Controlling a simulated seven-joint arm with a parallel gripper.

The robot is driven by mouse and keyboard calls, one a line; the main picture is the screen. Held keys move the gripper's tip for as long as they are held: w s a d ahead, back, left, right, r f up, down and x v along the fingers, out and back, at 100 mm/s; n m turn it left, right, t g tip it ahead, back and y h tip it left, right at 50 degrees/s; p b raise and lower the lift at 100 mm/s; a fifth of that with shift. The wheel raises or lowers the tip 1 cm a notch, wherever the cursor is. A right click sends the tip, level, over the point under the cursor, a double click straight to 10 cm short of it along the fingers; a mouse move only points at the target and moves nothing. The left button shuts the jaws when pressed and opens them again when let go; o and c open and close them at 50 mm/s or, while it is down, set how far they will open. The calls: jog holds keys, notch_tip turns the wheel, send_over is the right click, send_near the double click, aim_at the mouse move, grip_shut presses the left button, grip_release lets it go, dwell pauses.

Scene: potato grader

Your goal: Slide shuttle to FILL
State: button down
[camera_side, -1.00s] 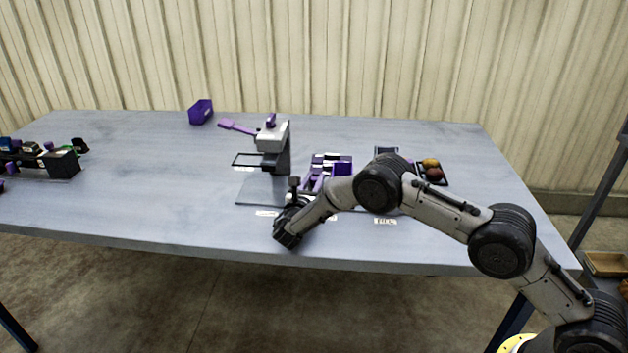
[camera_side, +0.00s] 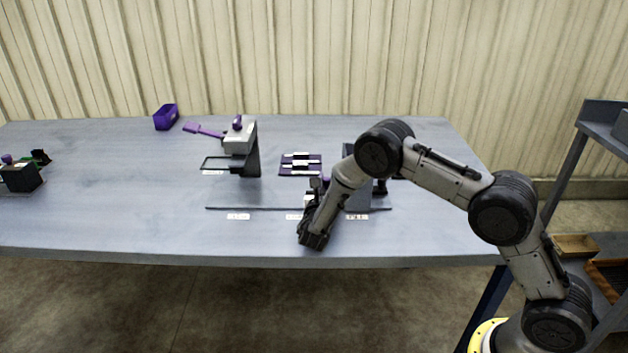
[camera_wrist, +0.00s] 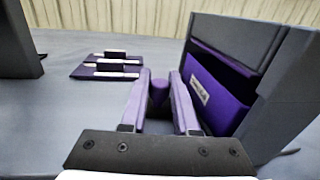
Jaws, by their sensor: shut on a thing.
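My gripper (camera_side: 319,186) is low over the table's front part, beside the thin slide rail (camera_side: 262,208). In the wrist view its two lavender-edged fingers (camera_wrist: 158,78) stand on either side of a dark purple upright knob (camera_wrist: 158,95), taken to be the shuttle's handle, and are shut on it. The rest of the shuttle is mostly hidden by my gripper and arm. Small white labels lie along the rail: a left one (camera_side: 238,217), a middle one (camera_side: 293,217) partly hidden, and a right one (camera_side: 357,217) that seems to read FILL. My gripper is between the middle and right labels.
A grey upright housing (camera_wrist: 236,45) with a labelled purple bin (camera_wrist: 215,92) stands close right of my fingers. Purple racks (camera_side: 300,164) lie behind. A press-like stand (camera_side: 246,150) with a purple lever is further left. A purple box (camera_side: 166,117) is at the back.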

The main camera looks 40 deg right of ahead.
jog(key=shift+s+d, duration=0.2)
jog(key=c, duration=0.7)
grip_release()
jog(key=shift+o, duration=0.2)
jog(key=shift+a, duration=0.15)
jog(key=shift+s+a, duration=0.15)
jog(key=shift+a, duration=0.1)
jog(key=v, duration=1.3)
